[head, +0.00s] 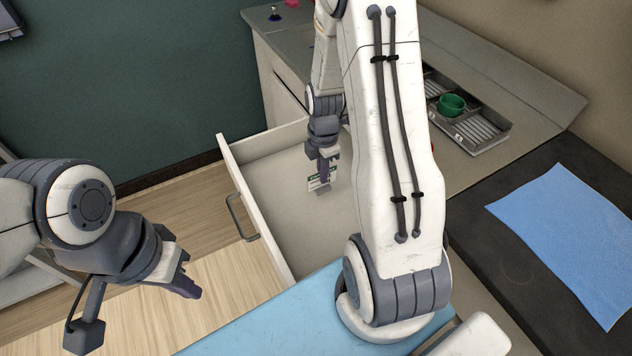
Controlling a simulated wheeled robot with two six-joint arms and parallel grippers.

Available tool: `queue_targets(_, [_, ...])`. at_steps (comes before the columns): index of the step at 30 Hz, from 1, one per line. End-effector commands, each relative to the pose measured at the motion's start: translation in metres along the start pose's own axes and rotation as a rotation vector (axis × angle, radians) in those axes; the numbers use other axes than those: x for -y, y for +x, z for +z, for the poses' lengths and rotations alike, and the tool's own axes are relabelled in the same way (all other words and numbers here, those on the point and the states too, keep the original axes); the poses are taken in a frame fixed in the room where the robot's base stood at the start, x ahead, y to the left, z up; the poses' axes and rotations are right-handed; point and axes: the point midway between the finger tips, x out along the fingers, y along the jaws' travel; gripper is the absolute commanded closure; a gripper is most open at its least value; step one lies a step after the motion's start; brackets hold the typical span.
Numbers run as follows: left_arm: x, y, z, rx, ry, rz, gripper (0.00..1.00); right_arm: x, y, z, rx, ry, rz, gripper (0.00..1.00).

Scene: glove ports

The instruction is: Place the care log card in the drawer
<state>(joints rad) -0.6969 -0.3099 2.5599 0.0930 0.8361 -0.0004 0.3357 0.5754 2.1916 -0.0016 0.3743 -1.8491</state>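The drawer (285,233) is pulled open, with a pale empty floor and a handle on its left-facing front. My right gripper (324,178) is over the drawer and points down. The care log card (314,184), white with a green band, is at its fingertips, partly hidden by them. The fingers look closed on the card; whether it touches the drawer floor I cannot tell. My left gripper (188,287) is left of the drawer, above the wood floor. Its fingers are seen from the side, so their gap does not show.
A metal tray (492,143) with a green cup (451,105) sits on the counter (540,110). A blue cloth (570,235) lies on the dark surface at right. Small items stand at the counter's far end. My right arm hides part of the drawer and counter.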

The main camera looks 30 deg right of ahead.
Motion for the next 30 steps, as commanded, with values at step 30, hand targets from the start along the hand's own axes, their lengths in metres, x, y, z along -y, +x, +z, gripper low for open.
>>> queue_targets(30, [0.000,-0.003,0.000,0.000,0.000,0.000,1.00,-0.018,0.057,-0.014,0.000,0.002,0.000,0.74])
